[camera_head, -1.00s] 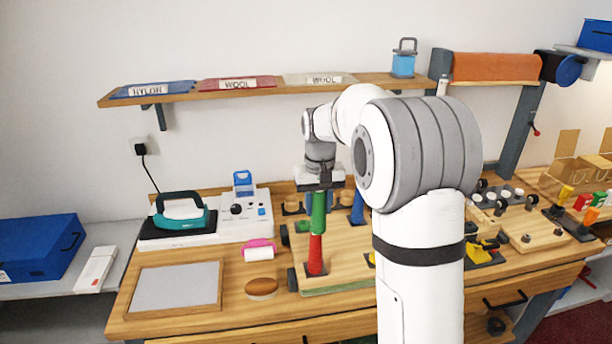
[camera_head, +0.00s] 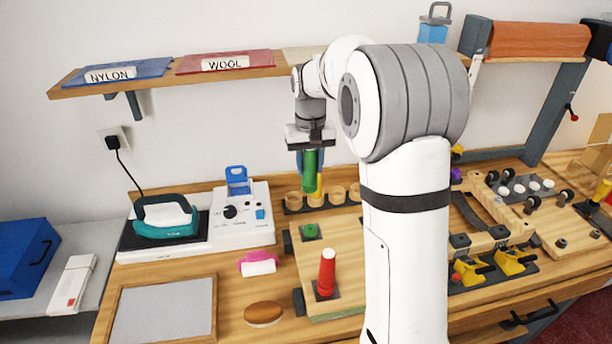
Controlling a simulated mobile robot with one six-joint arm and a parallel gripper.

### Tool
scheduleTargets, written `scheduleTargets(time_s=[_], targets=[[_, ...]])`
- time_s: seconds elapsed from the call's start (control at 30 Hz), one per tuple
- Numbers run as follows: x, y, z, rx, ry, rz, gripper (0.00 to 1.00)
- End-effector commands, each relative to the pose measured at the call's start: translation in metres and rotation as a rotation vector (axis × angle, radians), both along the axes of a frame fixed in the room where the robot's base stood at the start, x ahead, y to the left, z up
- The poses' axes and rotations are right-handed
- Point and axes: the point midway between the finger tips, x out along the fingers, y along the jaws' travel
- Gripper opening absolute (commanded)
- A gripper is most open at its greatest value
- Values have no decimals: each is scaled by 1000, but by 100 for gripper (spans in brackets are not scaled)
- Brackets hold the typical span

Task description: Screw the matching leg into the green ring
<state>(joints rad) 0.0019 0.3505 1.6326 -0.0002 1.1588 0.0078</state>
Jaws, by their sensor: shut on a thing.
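My gripper (camera_head: 310,148) points down and is shut on the top of a green leg (camera_head: 309,174), which hangs upright. The green ring (camera_head: 310,231) sits on a dark square plate at the back left of the wooden board (camera_head: 345,245). The leg's lower end appears above and behind the ring in the picture, with a visible gap between them. A red leg (camera_head: 327,270) stands upright on another dark plate at the board's front left. Blue and yellow parts show partly behind the green leg; I cannot tell exactly what they are.
Round wooden cups (camera_head: 294,201) stand in a row behind the board. A pink roller (camera_head: 257,264) and a brown oval block (camera_head: 264,313) lie to its left. The iron (camera_head: 165,220) and white box (camera_head: 235,225) are further left. My arm hides the board's right part.

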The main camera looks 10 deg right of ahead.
Motion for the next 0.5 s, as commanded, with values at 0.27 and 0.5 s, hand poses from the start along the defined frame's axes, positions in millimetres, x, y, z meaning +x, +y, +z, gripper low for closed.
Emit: scheduleTargets(time_s=[0.27,0.5], targets=[[-1,2,-41,0,2,4,9],[0,3,-69,0,0,7,9]])
